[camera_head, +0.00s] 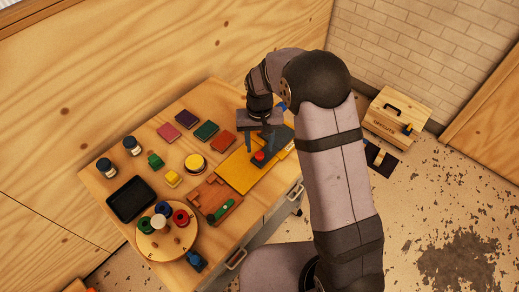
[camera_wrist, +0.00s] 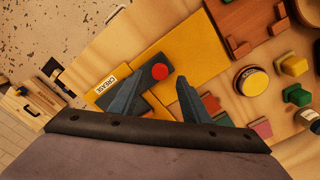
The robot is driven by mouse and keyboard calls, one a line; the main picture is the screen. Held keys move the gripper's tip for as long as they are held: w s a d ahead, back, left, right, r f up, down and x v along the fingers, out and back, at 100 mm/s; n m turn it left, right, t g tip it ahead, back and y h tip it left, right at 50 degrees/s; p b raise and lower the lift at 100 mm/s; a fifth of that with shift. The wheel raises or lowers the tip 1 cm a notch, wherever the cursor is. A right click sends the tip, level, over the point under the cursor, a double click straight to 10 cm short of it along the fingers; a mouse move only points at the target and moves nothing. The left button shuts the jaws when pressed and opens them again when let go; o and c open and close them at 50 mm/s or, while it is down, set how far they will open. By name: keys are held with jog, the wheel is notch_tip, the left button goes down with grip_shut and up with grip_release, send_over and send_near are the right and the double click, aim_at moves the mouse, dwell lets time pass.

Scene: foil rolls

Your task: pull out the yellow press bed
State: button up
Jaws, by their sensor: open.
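The press is a dark grey body with a round red knob (camera_head: 259,156), near the right end of the table; the knob also shows in the wrist view (camera_wrist: 160,72). Its bed is a flat yellow plate (camera_head: 236,172) that extends from the dark body toward the lower left. In the wrist view the yellow bed (camera_wrist: 190,45) runs up and right, and more yellow and a "CREASE" label (camera_wrist: 105,84) show on the other side. My gripper (camera_head: 258,145) is open and empty above the press. In the wrist view its fingers hide part of the dark body; contact cannot be told.
A brown wooden block (camera_head: 213,197) with a green piece lies just beside the bed. A yellow-topped round tin (camera_head: 195,163), coloured tiles (camera_head: 187,119), a black tray (camera_head: 130,199) and a round board of rolls (camera_head: 167,238) fill the table. An "OFFCUTS" box (camera_head: 392,120) stands beyond it.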

aim_at(260, 154)
jog(key=shift+f, duration=1.95)
